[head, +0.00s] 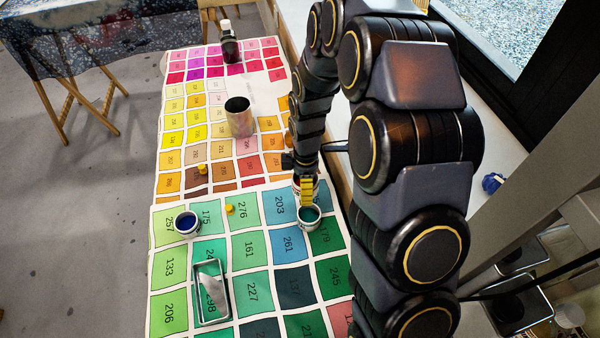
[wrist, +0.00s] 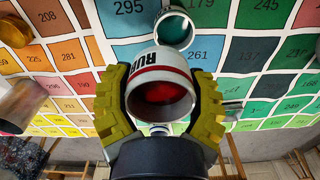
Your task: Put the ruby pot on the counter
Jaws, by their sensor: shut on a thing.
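The ruby pot (wrist: 157,63) is a small white pot with a red band, lettering that begins "RU", and red inside. My gripper (wrist: 162,88) is shut on it, with a yellow finger on each side, in the wrist view. In the head view my gripper (head: 307,189) is over the right part of the colour-chart table, just behind the green pot (head: 309,217), and its fingers hide most of the ruby pot. I cannot tell how high it is held. A white ledge (head: 480,150), which may be the counter, runs along the window at the right, beyond my arm.
A blue pot (head: 187,224), a metal tray (head: 212,292) and small yellow pieces (head: 229,208) lie on the chart table. A tin (head: 239,118) and a dark bottle (head: 230,43) stand farther back. A blue crumpled thing (head: 492,183) sits on the ledge.

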